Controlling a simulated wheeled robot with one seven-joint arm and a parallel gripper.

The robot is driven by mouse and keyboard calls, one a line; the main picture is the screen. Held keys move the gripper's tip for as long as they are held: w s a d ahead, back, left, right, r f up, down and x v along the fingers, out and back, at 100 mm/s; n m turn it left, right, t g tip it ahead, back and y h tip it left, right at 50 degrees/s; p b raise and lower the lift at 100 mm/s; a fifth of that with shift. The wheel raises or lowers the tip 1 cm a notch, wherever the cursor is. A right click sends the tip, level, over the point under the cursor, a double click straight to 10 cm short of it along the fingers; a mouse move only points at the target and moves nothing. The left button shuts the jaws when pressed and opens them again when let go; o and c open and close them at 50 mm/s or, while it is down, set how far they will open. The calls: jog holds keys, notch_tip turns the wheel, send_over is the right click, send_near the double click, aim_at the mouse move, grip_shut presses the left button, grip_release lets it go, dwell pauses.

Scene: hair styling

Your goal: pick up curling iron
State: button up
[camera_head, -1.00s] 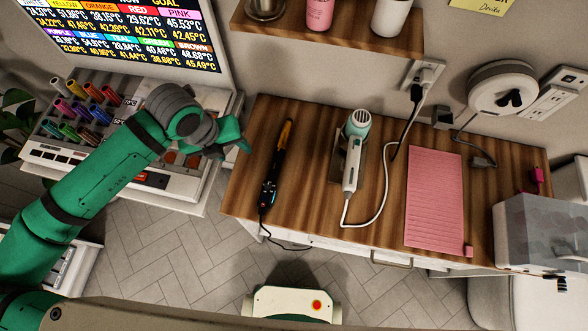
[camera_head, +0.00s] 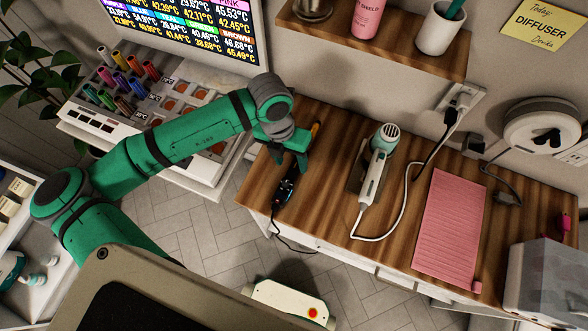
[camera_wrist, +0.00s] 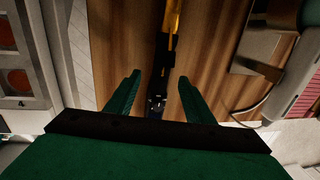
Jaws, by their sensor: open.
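The curling iron is a slim black tool with an orange-yellow barrel. In the head view the curling iron (camera_head: 285,190) lies on the left part of the wooden table, its barrel tip showing past my gripper and its middle hidden. My green gripper (camera_head: 288,166) is over it. In the wrist view the curling iron (camera_wrist: 163,65) runs lengthwise between the two open fingers of my gripper (camera_wrist: 155,92). The fingers are apart from it on both sides. I cannot tell the height left between fingertips and table.
A hair dryer (camera_head: 376,175) with a white cord sits to the right on the wooden table (camera_head: 405,200). A pink mat (camera_head: 450,225) lies farther right. A shelf (camera_head: 390,45) overhangs the back. A tray unit with colored rolls (camera_head: 125,85) stands at left.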

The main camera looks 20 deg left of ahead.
aim_at(293, 168)
jog(key=shift+s+d+f, duration=0.1)
jog(key=shift+d+f, duration=0.1)
jog(key=shift+f, duration=0.7)
jog(key=shift+s+d+f, duration=0.1)
jog(key=shift+d+f, duration=0.1)
jog(key=shift+f, duration=0.65)
grip_shut()
jog(key=shift+r, duration=0.1)
